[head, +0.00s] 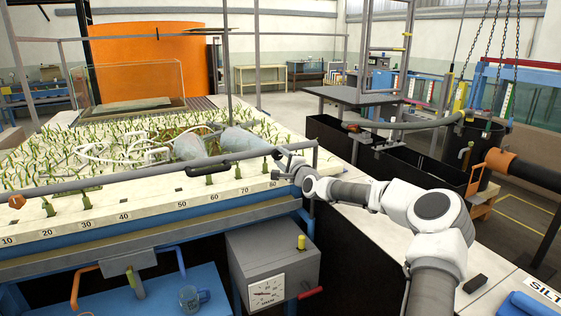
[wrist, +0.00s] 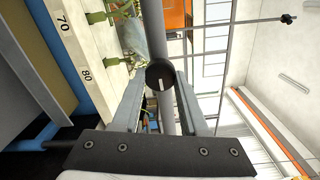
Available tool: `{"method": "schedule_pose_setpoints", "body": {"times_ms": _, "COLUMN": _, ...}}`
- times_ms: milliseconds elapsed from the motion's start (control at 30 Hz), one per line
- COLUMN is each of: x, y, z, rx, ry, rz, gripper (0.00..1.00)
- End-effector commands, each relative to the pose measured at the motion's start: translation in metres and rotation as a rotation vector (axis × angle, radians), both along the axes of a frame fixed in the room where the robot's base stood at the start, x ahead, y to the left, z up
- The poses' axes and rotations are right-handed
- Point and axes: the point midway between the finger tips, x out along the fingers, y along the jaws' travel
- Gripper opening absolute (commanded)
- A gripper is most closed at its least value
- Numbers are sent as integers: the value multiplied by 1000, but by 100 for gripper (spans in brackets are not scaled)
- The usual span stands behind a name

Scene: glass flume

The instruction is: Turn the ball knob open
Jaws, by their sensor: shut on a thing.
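A dark round knob (wrist: 160,75) with a pale line across its face shows in the wrist view, at the near end of a grey pipe. I take it for the ball knob. My gripper (wrist: 160,88) has one finger on each side of it and is shut on it. In the head view my gripper (head: 285,158) is at the right end of the long grey pipe (head: 130,176), above the front right corner of the plant bed. The knob is largely hidden by my gripper there.
The pale plant bed (head: 150,203) with a number scale lies to the left. A dark tank (head: 420,165) stands at the right.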

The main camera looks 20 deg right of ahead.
Motion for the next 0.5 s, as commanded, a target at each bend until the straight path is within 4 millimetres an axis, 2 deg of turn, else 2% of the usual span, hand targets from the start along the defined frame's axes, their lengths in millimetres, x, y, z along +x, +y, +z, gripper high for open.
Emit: {"method": "schedule_pose_setpoints", "body": {"times_ms": 500, "x": 0, "y": 0, "z": 0, "rx": 48, "ry": 2, "rz": 0, "gripper": 0}}
